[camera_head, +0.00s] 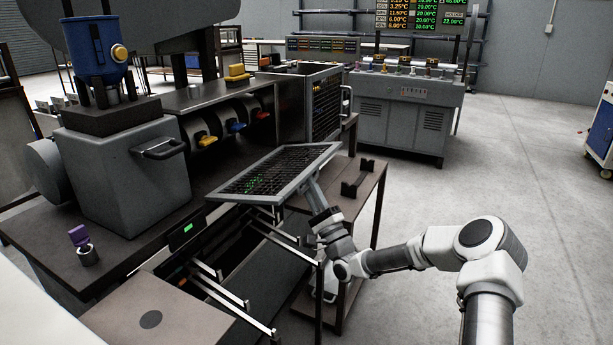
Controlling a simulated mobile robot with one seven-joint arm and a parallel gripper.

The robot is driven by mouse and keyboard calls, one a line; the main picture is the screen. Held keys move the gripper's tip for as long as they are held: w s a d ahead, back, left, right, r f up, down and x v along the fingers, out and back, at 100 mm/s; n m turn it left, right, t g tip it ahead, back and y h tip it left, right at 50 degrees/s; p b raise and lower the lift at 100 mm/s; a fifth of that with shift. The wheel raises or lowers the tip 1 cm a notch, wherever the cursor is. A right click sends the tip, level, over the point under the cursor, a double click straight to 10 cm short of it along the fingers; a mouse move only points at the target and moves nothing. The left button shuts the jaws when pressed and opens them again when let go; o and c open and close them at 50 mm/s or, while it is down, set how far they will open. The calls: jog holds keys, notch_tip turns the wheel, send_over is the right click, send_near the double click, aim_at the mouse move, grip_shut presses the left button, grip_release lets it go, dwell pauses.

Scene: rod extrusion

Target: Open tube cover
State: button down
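The tube cover seems to be the flat mesh panel with a grey frame (270,173) in the middle of the view. It lies at a slant beside the machine, and small green spots show through its mesh. My gripper (311,182) is at the panel's near right edge, reaching up to it from below right. The fingertips meet or overlap the frame; whether they are closed on it is too small to tell. What lies under the panel is mostly hidden.
The grey machine block with a black handle (160,149) and blue hopper (98,52) stands left. Metal rails (225,285) stick out below the panel. A small side table with a black holder (357,178) stands right of the panel. The floor (530,200) at right is clear.

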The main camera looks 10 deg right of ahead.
jog(key=shift+w+a+f+m+t+h, duration=0.1)
jog(key=shift+a+f+m+t+h, duration=0.1)
jog(key=shift+f+m+t+h, duration=0.55)
jog(key=shift+w+a+f+m+t+h, duration=0.15)
jog(key=shift+f+m+t+h, duration=0.2)
jog(key=shift+f+m+t, duration=0.65)
jog(key=shift+f, duration=0.2)
jog(key=c, duration=0.8)
grip_release()
jog(key=shift+a, duration=0.1)
jog(key=shift+c, duration=0.2)
jog(key=p+v, duration=0.2)
jog(key=v, duration=1.5)
jog(key=shift+s, duration=0.3)
